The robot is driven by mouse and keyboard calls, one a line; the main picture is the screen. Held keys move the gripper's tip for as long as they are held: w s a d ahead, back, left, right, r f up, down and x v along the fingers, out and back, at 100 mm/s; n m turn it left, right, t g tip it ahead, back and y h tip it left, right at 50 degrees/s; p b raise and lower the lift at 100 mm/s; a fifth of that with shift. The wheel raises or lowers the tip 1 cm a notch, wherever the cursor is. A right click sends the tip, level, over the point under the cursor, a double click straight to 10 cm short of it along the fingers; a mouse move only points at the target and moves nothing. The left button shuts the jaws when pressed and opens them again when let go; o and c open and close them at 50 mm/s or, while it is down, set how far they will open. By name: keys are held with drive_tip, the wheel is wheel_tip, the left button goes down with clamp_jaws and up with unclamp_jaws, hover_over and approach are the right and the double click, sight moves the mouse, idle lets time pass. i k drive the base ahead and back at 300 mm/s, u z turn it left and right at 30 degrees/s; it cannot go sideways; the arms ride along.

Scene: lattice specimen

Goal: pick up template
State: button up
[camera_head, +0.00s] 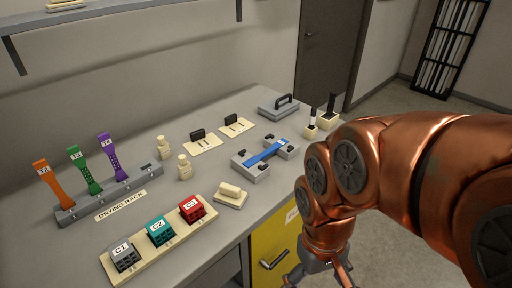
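No thing in view is labelled as a template, so I cannot tell for certain which it is. Two flat cream plates with black handles lie on the grey bench: the left plate (207,147) and the right plate (241,131). A grey plate with a black handle (279,107) lies near the bench's far corner. A blue strip (267,152) lies across a grey fixture (252,170). My gripper (320,278) hangs low beside the bench front, right of the yellow cabinet door. Its fingers are spread apart and partly cut off by the lower frame edge. I see nothing between them.
A drying rack (68,215) holds orange, green and purple specimens at left. A cream tray (180,238) holds grey, teal and red blocks. Two cream bottles (184,168), a cream block (231,191) and two black-handled holders (328,121) stand on the bench. A wall shelf (110,8) overhangs.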

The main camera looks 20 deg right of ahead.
sight(231, 121)
drive_tip(key=z, duration=0.75)
drive_tip(key=i, duration=0.55)
drive_tip(key=u, duration=2.3)
